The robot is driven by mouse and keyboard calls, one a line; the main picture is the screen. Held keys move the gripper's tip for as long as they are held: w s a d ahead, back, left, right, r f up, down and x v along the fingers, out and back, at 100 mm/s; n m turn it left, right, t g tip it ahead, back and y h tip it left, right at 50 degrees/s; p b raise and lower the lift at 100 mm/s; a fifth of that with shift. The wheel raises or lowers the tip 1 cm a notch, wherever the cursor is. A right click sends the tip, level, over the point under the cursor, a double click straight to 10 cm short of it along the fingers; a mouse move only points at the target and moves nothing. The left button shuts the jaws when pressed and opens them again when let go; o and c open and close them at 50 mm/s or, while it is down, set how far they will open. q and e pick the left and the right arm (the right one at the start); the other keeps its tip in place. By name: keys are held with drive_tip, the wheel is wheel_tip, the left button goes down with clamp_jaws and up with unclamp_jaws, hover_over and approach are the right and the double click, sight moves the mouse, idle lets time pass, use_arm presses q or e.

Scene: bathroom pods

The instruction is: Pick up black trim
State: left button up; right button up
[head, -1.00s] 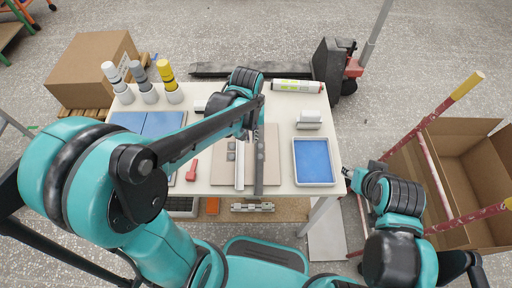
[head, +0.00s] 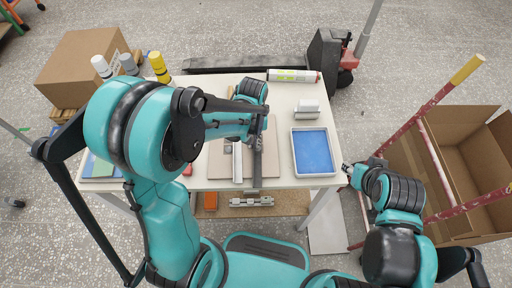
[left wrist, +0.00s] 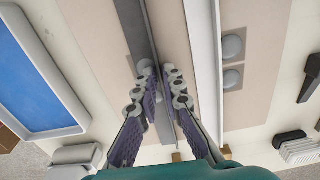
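The black trim (head: 257,166) is a long, narrow dark strip. It lies lengthwise on a beige board on the table, beside a pale trim strip (head: 237,163). My left gripper (head: 255,138) is over the dark strip in the head view. In the left wrist view the black trim (left wrist: 143,28) runs between the fingers of the left gripper (left wrist: 162,76). The fingertips are a small gap apart, one on each side of the strip; I see no firm grip. My right gripper (head: 347,169) is off the table's right edge, with nothing seen in it; its finger gap is too small to judge.
A blue-lined tray (head: 294,152) stands right of the board (head: 271,139). White blocks (head: 307,108) and a tube (head: 293,76) lie behind it. Several capped bottles (head: 159,67) stand at the back left. An open cardboard box (head: 471,168) is beyond the red rails.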

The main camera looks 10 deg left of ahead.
use_arm(q)
clamp_jaws()
drive_tip(key=shift+r, duration=0.1)
